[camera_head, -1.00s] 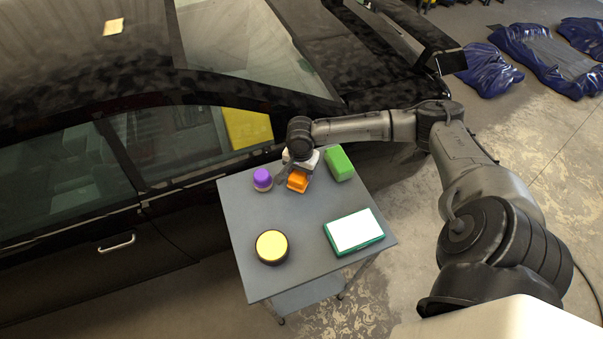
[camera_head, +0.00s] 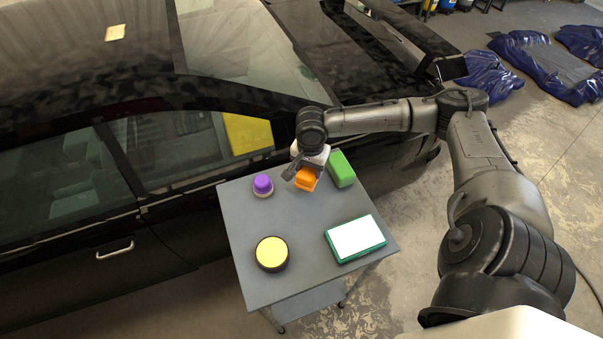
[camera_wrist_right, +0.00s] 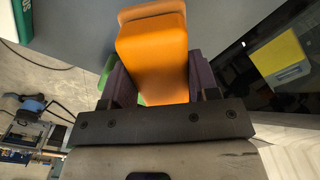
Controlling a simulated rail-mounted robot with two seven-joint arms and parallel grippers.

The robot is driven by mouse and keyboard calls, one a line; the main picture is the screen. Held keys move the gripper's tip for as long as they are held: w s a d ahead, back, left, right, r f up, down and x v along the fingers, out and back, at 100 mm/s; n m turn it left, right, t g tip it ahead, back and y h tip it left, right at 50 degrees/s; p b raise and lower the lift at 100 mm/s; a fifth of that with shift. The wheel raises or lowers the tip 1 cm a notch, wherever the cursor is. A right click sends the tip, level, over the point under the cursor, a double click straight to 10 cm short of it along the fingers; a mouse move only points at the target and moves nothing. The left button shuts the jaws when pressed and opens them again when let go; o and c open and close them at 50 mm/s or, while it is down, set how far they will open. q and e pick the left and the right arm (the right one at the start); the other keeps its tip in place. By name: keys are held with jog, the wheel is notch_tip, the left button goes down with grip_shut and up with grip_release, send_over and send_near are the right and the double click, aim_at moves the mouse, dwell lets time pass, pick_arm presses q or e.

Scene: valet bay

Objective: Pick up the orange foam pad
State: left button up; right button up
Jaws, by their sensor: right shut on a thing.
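The orange foam pad (camera_head: 306,179) is in the jaws of my right gripper (camera_head: 304,174), over the far part of the grey table top. In the right wrist view the pad (camera_wrist_right: 153,58) fills the space between the two dark fingers, and my right gripper (camera_wrist_right: 155,85) is shut on it. The pad seems to be a little above the table, close to the green block. Part of it is hidden by the gripper in the head view. My left gripper is not in view.
On the grey table (camera_head: 240,225) stand a purple-topped item (camera_head: 263,185), a green block (camera_head: 342,169), a round yellow-topped tin (camera_head: 271,253) and a green-and-white box (camera_head: 355,238). A black car (camera_head: 90,150) stands close behind the table. The table's middle is clear.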

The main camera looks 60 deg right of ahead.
jog(key=s+d+r, duration=0.1)
jog(key=s+r, duration=0.4)
jog(key=s, duration=0.4)
jog(key=shift+d+r+b, duration=0.25)
jog(key=shift+d+b, duration=0.05)
